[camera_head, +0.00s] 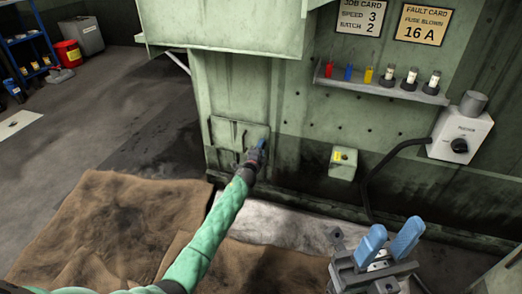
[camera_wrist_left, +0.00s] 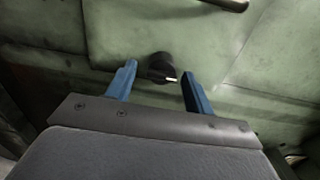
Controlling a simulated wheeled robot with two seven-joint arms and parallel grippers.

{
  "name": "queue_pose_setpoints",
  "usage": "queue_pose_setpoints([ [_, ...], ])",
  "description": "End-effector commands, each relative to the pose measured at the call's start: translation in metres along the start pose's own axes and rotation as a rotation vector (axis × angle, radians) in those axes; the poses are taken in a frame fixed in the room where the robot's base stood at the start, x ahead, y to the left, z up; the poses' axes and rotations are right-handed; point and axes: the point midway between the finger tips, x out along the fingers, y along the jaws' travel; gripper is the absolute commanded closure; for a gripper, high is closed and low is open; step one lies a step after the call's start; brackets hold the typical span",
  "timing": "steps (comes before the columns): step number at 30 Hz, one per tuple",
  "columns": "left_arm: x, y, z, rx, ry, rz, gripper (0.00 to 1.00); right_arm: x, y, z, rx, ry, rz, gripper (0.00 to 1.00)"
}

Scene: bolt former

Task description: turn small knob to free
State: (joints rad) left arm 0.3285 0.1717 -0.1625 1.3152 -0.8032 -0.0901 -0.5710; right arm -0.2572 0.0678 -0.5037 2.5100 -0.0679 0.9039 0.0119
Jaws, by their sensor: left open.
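A small black knob (camera_wrist_left: 162,68) with a pale mark on it sits on a green panel (camera_head: 226,131) low on the machine's front. In the left wrist view the knob lies between the tips of my left gripper (camera_wrist_left: 158,82), a little ahead of them, with room on both sides. My left gripper (camera_head: 261,144) is open at the panel's right part in the head view and hides the knob there. My right gripper (camera_head: 396,232) is open and empty at the lower right, away from the panel.
A dark bar handle (camera_wrist_left: 228,4) is above the knob. A small green box (camera_head: 343,163) and a white box with a dial (camera_head: 461,137) and black hose stand to the right. Brown mats (camera_head: 110,225) lie on the floor.

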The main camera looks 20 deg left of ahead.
Motion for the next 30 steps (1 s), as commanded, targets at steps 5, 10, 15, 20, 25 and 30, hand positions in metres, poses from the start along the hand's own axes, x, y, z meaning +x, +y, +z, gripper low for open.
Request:
queue_pose_setpoints([
  [5, -0.003, -0.001, 0.0, 0.0, 0.0, 0.0, 0.47, 0.002, 0.0, 0.0, 0.0, 0.0, 0.001, 0.64],
  [10, -0.02, -0.001, 0.0, 0.0, 0.0, 0.001, 0.47, 0.008, 0.001, -0.001, 0.003, 0.005, 0.005, 0.64],
  [15, -0.044, -0.001, 0.0, 0.0, 0.0, 0.001, 0.47, 0.015, 0.002, -0.003, 0.008, 0.017, 0.016, 0.64],
  [20, -0.064, 0.0, 0.0, -0.001, 0.001, 0.001, 0.47, 0.02, 0.004, -0.004, 0.011, 0.025, 0.025, 0.64],
  [25, -0.075, 0.0, -0.001, 0.0, 0.001, 0.001, 0.47, 0.023, 0.004, -0.004, 0.012, 0.028, 0.031, 0.64],
  [30, -0.078, 0.0, 0.0, 0.0, 0.0, 0.0, 0.47, 0.023, 0.004, -0.004, 0.011, 0.031, 0.035, 0.64],
])
